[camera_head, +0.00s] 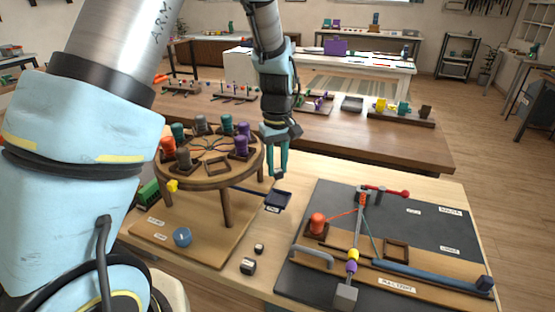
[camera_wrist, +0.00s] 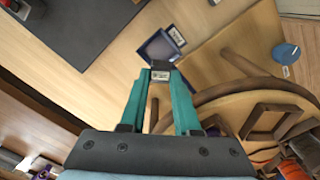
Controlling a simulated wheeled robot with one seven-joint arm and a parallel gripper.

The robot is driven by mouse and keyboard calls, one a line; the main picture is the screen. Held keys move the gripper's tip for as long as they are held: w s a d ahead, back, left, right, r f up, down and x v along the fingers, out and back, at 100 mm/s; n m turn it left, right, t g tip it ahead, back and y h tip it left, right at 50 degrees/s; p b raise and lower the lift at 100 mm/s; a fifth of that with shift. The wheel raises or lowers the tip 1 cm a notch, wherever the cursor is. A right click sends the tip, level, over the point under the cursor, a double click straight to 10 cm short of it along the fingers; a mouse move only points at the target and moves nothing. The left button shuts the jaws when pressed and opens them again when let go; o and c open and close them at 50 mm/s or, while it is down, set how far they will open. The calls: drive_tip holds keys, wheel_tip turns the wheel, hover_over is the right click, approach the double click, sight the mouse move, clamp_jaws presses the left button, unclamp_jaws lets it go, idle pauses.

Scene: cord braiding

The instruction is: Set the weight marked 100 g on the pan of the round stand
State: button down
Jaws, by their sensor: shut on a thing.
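The round stand (camera_head: 188,182) is a wooden disc on legs at left-centre of the head view. Its pan (camera_head: 278,201) is a dark blue square tray at the stand's right; it also shows in the wrist view (camera_wrist: 155,48). My gripper (camera_head: 278,174) points down above the pan. In the wrist view its teal fingers (camera_wrist: 160,78) are shut on a small dark weight (camera_wrist: 160,75) with a pale label, too small to read. The weight appears near the pan's close edge in that view; the height gap cannot be told.
Two small dark weights (camera_head: 248,266) (camera_head: 259,249) stand on the table in front of the pan. Coloured bobbins stand around the disc. A blue round piece (camera_head: 182,237) lies on the base board. A dark mat (camera_head: 440,225) with a braiding fixture fills the right.

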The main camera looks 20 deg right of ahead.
drive_tip(key=shift+d+f+b, duration=0.1)
drive_tip(key=shift+f+b, duration=2.7)
drive_tip(key=shift+f, duration=0.9)
drive_tip(key=c, duration=0.6)
unclamp_jaws()
drive_tip(key=shift+o, duration=0.2)
drive_tip(key=shift+r, duration=0.1)
